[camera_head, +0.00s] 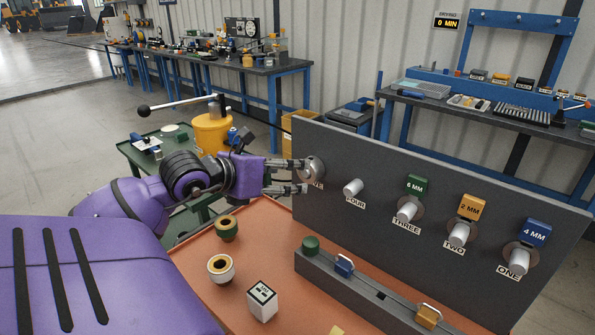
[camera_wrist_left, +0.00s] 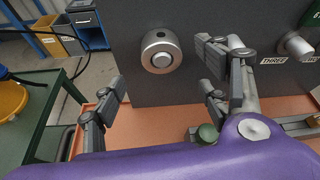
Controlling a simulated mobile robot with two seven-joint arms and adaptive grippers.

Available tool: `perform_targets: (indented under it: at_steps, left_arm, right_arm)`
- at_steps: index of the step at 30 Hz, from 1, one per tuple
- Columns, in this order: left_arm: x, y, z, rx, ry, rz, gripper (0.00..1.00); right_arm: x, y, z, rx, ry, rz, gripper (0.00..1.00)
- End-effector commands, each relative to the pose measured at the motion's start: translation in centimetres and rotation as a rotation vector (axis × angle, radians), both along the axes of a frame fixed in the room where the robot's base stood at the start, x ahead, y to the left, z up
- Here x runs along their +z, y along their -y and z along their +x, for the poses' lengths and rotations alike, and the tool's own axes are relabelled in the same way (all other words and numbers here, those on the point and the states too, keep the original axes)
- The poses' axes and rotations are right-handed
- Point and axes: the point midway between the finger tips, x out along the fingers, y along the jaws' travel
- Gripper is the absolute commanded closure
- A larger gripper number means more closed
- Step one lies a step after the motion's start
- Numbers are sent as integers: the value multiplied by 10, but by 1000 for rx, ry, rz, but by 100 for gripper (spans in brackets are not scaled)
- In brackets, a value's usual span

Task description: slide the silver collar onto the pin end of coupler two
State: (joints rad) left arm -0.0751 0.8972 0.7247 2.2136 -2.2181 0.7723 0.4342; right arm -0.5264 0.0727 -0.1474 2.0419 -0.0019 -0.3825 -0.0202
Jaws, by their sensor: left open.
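Coupler two (camera_head: 458,234) is a white pin end on the grey upright panel, under an orange "2 MM" tag, with a brownish disc at its base. A round silver collar (camera_head: 315,170) is at the panel's left end, above a label partly hidden by my gripper. In the left wrist view the silver collar (camera_wrist_left: 161,50) faces me, with a round pin face in its middle. My left gripper (camera_head: 303,177) is open, its fingers reaching toward the panel beside the collar. My right gripper is not in view.
Pins four (camera_head: 353,187), three (camera_head: 406,212) and one (camera_head: 519,262) also stick out from the panel. A grey rail (camera_head: 375,295) runs in front. A green-and-tan ring (camera_head: 227,228), a white-and-tan ring (camera_head: 220,268) and a white box (camera_head: 262,301) stand on the orange tabletop (camera_head: 190,262).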

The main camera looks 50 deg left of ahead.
Motion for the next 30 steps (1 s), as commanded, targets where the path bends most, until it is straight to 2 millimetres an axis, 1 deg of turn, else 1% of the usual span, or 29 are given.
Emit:
perform_targets:
  at_steps: [3,6,12,18,25,26,30]
  left_arm:
    - [-5,0,16,-3,3,0,32]
    - [-11,0,31,-3,3,0,32]
    - [-21,-1,56,-2,3,-1,32]
    - [-26,-1,66,-2,3,-1,32]
    - [-26,-1,66,-3,3,-1,32]
    - [-26,-1,66,-3,3,-1,34]
    - [-26,-1,66,-3,3,-1,53]
  right_arm:
    - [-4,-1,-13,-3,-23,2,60]
    - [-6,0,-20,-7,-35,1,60]
    - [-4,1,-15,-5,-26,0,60]
    - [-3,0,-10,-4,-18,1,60]
    - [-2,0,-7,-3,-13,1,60]
    - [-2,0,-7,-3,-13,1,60]
    - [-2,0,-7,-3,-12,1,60]
